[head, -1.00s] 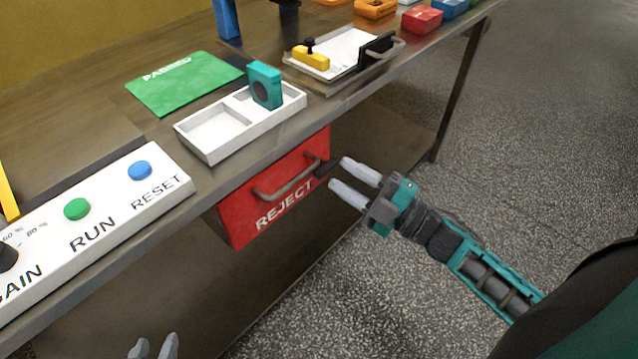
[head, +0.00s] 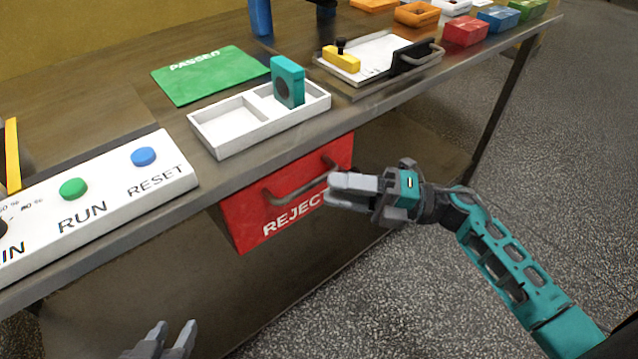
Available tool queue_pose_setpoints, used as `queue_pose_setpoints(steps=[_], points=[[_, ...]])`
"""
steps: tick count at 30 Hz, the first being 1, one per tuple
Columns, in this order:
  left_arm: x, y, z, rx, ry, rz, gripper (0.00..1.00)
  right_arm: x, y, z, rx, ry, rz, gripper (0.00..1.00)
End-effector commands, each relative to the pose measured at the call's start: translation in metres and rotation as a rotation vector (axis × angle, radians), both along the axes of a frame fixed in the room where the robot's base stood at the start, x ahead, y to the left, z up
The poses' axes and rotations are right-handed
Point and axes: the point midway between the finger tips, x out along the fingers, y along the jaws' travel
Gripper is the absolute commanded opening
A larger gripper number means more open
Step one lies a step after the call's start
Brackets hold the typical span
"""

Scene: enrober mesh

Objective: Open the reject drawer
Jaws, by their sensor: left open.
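The red reject drawer (head: 250,215) hangs under the table's front edge, its front marked REJECT. A grey bar handle (head: 292,196) crosses its front. My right gripper (head: 332,190) is at the right end of the handle, with its fingers pointing left and overlapping the drawer front and the end of the lettering. I cannot tell whether the fingers touch or surround the bar, or how far apart they are. My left gripper (head: 172,335) is open and empty at the bottom edge, low in front of the table and away from the drawer.
Above the drawer, a white two-part tray (head: 225,128) holds a teal block (head: 288,82). A white button panel (head: 110,205) lies along the table edge at left. A green PASSED mat (head: 205,75) and a clipboard-like tray (head: 375,60) lie behind. The floor in front is clear.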

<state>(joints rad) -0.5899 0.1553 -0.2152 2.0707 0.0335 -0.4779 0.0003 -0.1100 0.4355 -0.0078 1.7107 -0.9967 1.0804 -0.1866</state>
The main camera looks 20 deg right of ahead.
Motion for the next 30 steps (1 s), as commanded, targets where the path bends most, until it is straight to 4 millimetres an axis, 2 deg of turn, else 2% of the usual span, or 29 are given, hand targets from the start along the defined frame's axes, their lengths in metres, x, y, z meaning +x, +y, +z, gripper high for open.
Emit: queue_pose_setpoints(steps=[3, 7, 19, 30], points=[[-0.002, 0.001, -0.001, 0.001, 0.005, 0.000, 0.43, 0.008, 0.018, 0.004, 0.002, -0.003, 0.000, 0.38], [-0.002, 0.001, -0.002, 0.002, 0.006, 0.000, 0.43, 0.014, 0.031, 0.005, 0.001, 0.000, -0.001, 0.38], [-0.002, 0.000, -0.002, 0.000, 0.006, 0.002, 0.43, 0.017, 0.037, 0.005, 0.001, 0.001, -0.001, 0.38], [-0.002, -0.002, -0.001, -0.008, 0.006, 0.007, 0.43, 0.017, 0.037, 0.005, 0.001, 0.001, -0.001, 0.03]])
